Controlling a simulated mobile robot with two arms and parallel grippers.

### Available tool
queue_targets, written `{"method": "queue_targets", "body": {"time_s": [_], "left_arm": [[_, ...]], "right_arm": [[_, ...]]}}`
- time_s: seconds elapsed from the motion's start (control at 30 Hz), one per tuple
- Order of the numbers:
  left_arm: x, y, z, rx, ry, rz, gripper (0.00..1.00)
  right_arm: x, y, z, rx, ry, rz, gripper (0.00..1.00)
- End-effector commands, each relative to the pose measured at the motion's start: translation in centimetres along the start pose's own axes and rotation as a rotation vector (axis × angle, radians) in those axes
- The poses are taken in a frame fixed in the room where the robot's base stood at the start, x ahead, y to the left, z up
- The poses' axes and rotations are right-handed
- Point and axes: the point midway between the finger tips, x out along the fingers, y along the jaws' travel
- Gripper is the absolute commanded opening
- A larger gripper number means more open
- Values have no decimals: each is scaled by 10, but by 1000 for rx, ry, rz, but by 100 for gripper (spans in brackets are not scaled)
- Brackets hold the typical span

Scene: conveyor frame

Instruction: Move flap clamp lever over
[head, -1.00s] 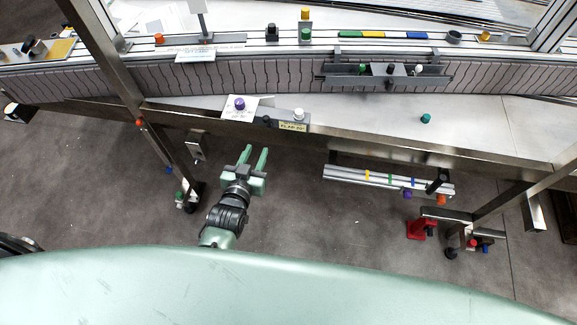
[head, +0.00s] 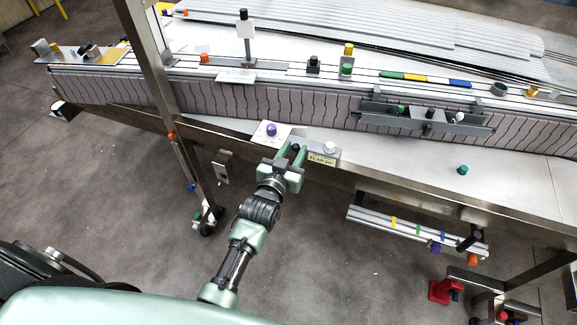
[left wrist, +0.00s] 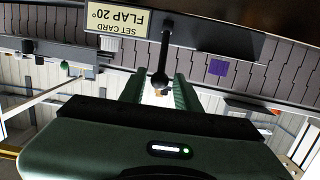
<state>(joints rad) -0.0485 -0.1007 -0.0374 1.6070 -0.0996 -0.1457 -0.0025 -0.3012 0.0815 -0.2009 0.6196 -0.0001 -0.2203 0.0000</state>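My left gripper is open, with one green finger on each side of the lever in the left wrist view (left wrist: 158,92). I cannot tell whether either finger touches it. My right gripper is not in view.
A white card with a purple knob (head: 271,130) lies left of the gripper, and a white knob (head: 329,148) stands to its right. A steel frame post (head: 153,60) rises to the left. The metal shelf (head: 400,165) to the right is mostly clear, with a teal knob (head: 463,170).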

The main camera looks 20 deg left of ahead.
Motion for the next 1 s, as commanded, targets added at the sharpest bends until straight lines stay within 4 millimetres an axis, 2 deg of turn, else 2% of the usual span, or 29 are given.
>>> {"method": "queue_targets", "body": {"time_s": [0.03, 0.1, 0.37, 0.7, 1.0], "left_arm": [[-2, 0, 0, 0, -2, 0, 19], [-2, 0, 0, 0, -2, 0, 0], [-5, 0, 1, 0, -1, 0, 0], [-19, 0, 15, 0, -3, 0, 0], [-20, 0, 16, 0, -4, 0, 0]], "right_arm": [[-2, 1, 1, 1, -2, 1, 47], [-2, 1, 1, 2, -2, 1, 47], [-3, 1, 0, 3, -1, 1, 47], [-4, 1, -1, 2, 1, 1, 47], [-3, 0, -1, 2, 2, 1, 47]]}}
